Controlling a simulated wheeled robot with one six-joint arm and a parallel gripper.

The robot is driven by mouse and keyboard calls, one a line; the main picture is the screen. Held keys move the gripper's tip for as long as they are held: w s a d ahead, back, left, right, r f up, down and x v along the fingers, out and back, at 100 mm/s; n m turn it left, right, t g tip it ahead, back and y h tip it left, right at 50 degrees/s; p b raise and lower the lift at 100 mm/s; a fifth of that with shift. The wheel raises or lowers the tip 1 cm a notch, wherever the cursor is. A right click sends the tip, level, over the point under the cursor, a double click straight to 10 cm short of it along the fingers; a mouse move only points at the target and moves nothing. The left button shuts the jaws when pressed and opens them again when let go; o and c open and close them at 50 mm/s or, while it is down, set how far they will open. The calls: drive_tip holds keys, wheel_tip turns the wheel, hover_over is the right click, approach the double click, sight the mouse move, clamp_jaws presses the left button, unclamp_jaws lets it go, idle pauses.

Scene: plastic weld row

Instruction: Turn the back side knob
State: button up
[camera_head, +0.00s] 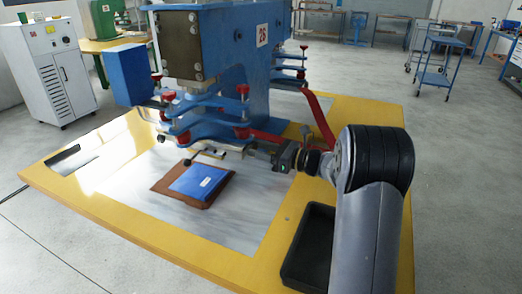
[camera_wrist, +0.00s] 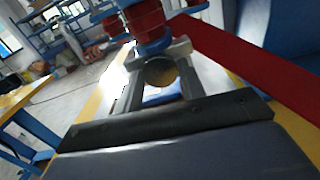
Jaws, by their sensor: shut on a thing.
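The blue welding machine (camera_head: 225,50) stands on the yellow-edged table. Its blue clamp arms carry red knobs, with one red knob (camera_head: 242,91) on the near side. My gripper (camera_head: 277,157) reaches in from the right, low beside the machine. In the wrist view my gripper (camera_wrist: 158,78) has a finger on each side of a round brownish knob (camera_wrist: 160,72) and is shut on it. A red knob on a blue fitting (camera_wrist: 148,20) is just above the fingers. The head view does not clearly show the held knob.
A blue pad on a brown board (camera_head: 195,184) lies on the table's metal top (camera_head: 130,190). A red lever (camera_head: 319,118) slants down close to my gripper. A black tray (camera_head: 308,250) is at the table's front right, by my arm.

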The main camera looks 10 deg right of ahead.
drive_tip(key=shift+m+b, duration=0.45)
drive_tip(key=shift+m, duration=0.35)
drive_tip(key=o, duration=1)
drive_tip(key=v, duration=1.1)
drive_tip(key=shift+a, duration=0.1)
